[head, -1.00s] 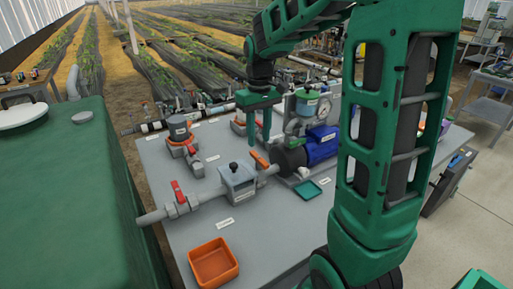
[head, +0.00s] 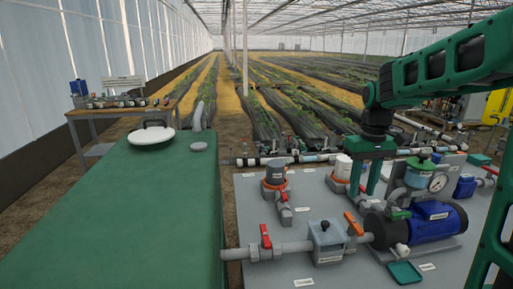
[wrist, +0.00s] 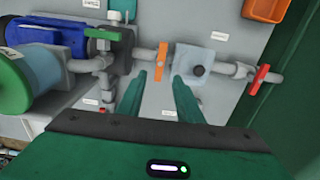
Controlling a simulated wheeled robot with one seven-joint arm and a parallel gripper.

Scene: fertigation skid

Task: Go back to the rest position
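My gripper (head: 363,190) is green and points down above the grey skid table (head: 302,220), behind the orange-handled valve (head: 353,223) and left of the clear-bodied pressure gauge unit. In the wrist view my gripper (wrist: 160,77) has its two fingers apart with nothing held between them. The orange valve handle (wrist: 163,62) shows beyond the gap, and the fingertips look clear of it. A grey filter box (head: 326,240) with a black knob sits left of that valve. A red-handled valve (head: 265,238) sits further left on the same pipe.
The blue pump (head: 428,222) stands right of the gripper. A green tray (head: 404,273) lies at the table front. A large green tank (head: 120,220) fills the left. A wooden table (head: 105,111) stands behind it. Crop rows stretch beyond.

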